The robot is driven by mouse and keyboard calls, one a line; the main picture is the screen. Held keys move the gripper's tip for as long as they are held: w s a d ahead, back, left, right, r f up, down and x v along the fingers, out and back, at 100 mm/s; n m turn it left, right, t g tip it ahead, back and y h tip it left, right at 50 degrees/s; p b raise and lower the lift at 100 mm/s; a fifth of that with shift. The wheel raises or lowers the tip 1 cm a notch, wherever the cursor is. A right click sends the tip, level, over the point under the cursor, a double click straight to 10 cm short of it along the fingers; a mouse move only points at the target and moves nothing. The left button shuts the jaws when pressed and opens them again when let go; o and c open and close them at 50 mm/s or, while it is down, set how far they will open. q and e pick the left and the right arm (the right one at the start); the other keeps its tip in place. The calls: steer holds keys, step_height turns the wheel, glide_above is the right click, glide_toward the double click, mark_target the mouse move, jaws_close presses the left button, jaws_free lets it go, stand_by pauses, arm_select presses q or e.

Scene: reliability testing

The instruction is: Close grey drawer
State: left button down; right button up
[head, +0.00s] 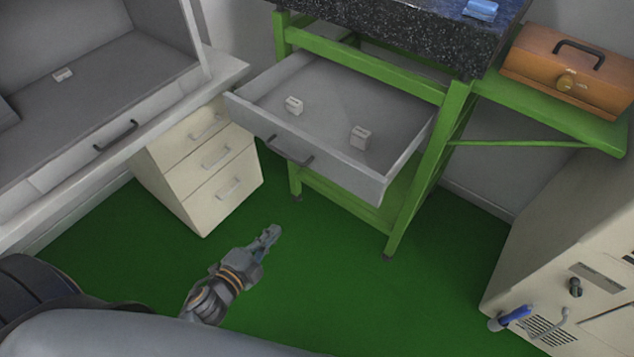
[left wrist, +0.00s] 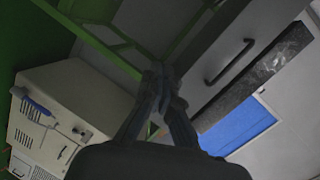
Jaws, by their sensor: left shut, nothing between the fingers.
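The grey drawer (head: 378,178) stands pulled out from the green-framed table in the head view. It has a dark handle (head: 289,152) on its front and two small white objects (head: 360,137) inside. My left gripper (head: 272,234) is shut and empty, in front of and below the drawer front, apart from it. In the left wrist view, the shut fingers (left wrist: 160,85) point toward the drawer front with its dark handle (left wrist: 229,62). My right gripper is not in view.
A cream drawer cabinet (head: 205,170) stands left of the drawer. A cream machine (head: 560,250) with a blue-handled part is at the right. An orange box (head: 570,70) sits on a green side shelf. Green floor (head: 330,270) is clear in front.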

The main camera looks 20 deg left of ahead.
arm_select(q)
step_height(320, 180, up, 10)
steer(key=d+m+t+h+b, duration=0.2)
steer(key=m+h, duration=0.1)
steer(key=m, duration=0.2)
steer(key=p, duration=0.3)
glide_toward(324, 164)
steer(key=x, duration=0.7)
steer(key=shift+d, duration=0.2)
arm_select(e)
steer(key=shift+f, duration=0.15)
arm_select(q)
steer(key=shift+a, duration=0.1)
